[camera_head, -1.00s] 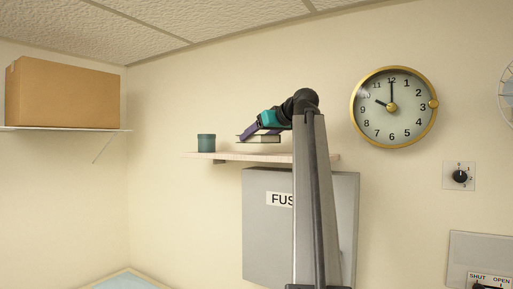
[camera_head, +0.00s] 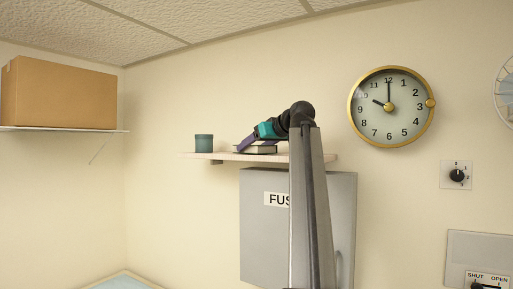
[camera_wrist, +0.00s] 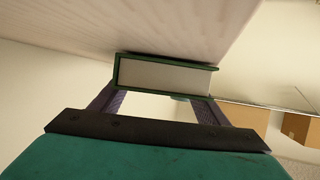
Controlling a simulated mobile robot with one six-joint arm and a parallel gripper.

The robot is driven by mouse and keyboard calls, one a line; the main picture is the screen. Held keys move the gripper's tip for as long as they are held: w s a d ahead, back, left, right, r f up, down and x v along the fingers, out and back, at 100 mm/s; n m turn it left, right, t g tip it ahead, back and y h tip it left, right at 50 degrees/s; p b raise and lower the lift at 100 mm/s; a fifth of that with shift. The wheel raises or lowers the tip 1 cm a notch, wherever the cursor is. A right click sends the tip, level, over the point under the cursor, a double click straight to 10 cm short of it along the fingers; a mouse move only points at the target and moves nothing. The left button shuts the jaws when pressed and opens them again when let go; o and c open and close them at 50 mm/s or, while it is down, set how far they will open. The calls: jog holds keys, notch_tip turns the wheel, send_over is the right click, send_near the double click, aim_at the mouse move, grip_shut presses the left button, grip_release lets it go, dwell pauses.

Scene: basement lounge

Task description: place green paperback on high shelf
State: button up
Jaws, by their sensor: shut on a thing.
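The green paperback (camera_wrist: 165,75) is between the purple fingers of my gripper (camera_wrist: 160,97) in the wrist view, with its pale page edge facing the camera. My gripper (camera_head: 246,144) tilts down to the left, shut on the book. The shelf's pale underside or top fills the upper left of the wrist view (camera_wrist: 110,25), close to the book.
A grey fuse box (camera_head: 265,230) hangs just under the shelf. A clock (camera_head: 391,107) is on the wall to the right. A cardboard box (camera_head: 60,93) sits on another shelf at left.

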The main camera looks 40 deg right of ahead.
jog(key=shift+f, duration=0.15)
jog(key=o, duration=1.1)
jog(key=shift+d, duration=0.1)
jog(key=shift+o, duration=0.2)
jog(key=shift+s, duration=0.1)
jog(key=b+v, duration=0.1)
jog(key=v, duration=0.5)
jog(key=shift+r+b, duration=0.2)
jog(key=shift+b, duration=0.15)
jog(key=p+v, duration=0.4)
jog(key=shift+s+r, duration=0.2)
jog(key=shift+s, duration=0.15)
jog(key=shift+s+r+p, duration=0.1)
jog(key=shift+s+p, duration=0.3)
jog(key=shift+p, duration=0.2)
